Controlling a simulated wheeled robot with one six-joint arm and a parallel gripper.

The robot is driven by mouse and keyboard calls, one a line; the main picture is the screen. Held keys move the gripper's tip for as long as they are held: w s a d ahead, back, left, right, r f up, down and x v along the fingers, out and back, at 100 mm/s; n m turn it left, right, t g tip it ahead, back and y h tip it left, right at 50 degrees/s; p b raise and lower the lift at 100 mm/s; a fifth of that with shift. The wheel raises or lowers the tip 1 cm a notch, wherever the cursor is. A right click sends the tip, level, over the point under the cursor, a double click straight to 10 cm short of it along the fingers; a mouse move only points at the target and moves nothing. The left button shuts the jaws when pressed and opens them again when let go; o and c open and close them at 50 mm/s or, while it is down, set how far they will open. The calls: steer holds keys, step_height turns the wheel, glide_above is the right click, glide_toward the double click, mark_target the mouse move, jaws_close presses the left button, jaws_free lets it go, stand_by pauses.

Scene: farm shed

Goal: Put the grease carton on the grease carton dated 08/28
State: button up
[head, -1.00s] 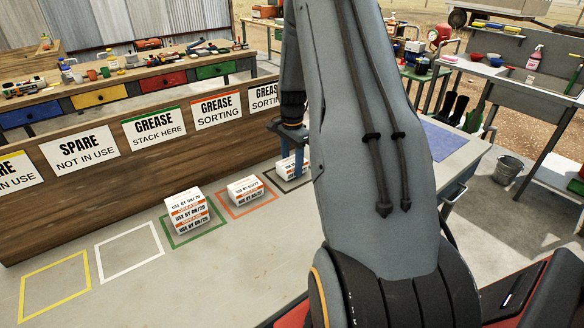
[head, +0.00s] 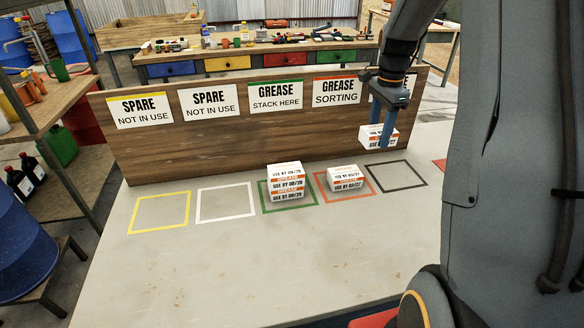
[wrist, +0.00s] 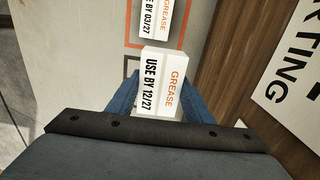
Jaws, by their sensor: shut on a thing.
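My gripper (head: 383,132) is shut on a white and orange grease carton (head: 370,137) and holds it above the table, near the back board. In the wrist view this carton (wrist: 161,82) reads USE BY 12/27. A stack of grease cartons (head: 286,183) stands in the green square (head: 264,211) in the head view, left of my gripper. Its small print seems to read 08/28. Another grease carton (head: 345,178) sits in the orange square (head: 371,197); in the wrist view this carton (wrist: 155,18) reads 03/27.
The dark square (head: 408,191) is empty. The white square (head: 225,219) and yellow square (head: 160,229) at left are also empty. A wooden board with signs (head: 180,150) stands along the table's back edge. The front of the table (head: 270,265) is clear.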

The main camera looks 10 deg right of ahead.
steer(key=a+r, duration=0.4)
steer(key=a, duration=0.9)
step_height(320, 180, up, 2)
glide_above(286, 170)
step_height(286, 170, down, 4)
steer(key=shift+f+p, duration=0.1)
steer(key=shift+p, duration=0.8)
steer(key=shift+w+f+p, duration=0.1)
steer(key=shift+f+p, duration=0.5)
steer(key=shift+f, duration=1.8)
steer(key=shift+f, duration=0.15)
steer(key=o, duration=1.1)
